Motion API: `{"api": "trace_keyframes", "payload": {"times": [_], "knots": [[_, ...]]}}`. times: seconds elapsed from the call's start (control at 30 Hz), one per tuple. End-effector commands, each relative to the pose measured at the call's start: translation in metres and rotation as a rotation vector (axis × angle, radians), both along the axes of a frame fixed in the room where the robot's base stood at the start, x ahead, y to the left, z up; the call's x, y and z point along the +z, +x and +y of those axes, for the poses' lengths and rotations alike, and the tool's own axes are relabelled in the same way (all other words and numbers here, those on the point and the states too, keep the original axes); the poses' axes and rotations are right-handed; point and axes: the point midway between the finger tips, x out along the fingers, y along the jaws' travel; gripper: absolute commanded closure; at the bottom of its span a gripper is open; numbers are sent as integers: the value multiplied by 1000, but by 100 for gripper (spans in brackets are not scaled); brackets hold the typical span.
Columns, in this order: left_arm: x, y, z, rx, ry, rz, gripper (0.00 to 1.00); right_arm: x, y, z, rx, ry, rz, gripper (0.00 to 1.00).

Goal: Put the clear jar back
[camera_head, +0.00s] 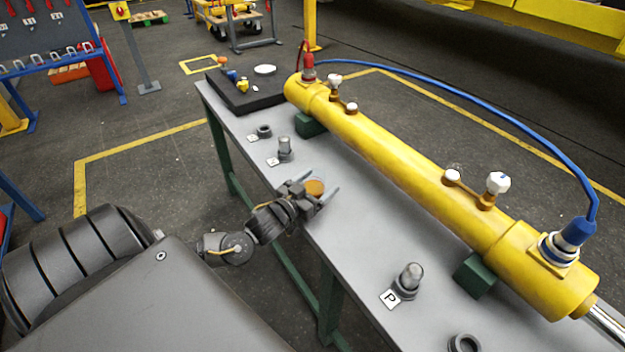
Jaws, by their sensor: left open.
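A clear jar (411,274) stands upright in a dark ring holder beside a white card marked P (390,299), near the table's front edge. A second clear or grey jar (285,145) stands in a similar holder farther back, beside another card (272,162). My left gripper (324,199) is open over the table edge, between these two jars. A round amber-topped thing (315,187) shows between or just beyond its fingers; I cannot tell whether they touch it. Its lower part is hidden by the gripper. My right gripper is not in view.
A long yellow cylinder (400,165) with a blue hose lies along the grey table on green blocks (474,276). Empty ring holders stand at the back (264,131) and front (464,343). A black tray (240,101) with small items sits at the far end.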

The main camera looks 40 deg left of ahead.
Motion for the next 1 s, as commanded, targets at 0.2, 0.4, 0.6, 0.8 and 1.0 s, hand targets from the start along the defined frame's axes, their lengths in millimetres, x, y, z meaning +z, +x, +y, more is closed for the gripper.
{"api": "trace_keyframes", "payload": {"times": [0.2,0.4,0.6,0.8,1.0], "knots": [[0,0,0,0,0,0,29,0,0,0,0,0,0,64],[0,0,0,1,0,0,56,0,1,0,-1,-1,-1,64],[0,0,1,1,0,-1,76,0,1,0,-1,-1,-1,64],[1,0,1,1,0,-2,76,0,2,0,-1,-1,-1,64],[15,0,1,1,1,-3,76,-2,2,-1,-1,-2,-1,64]]}}
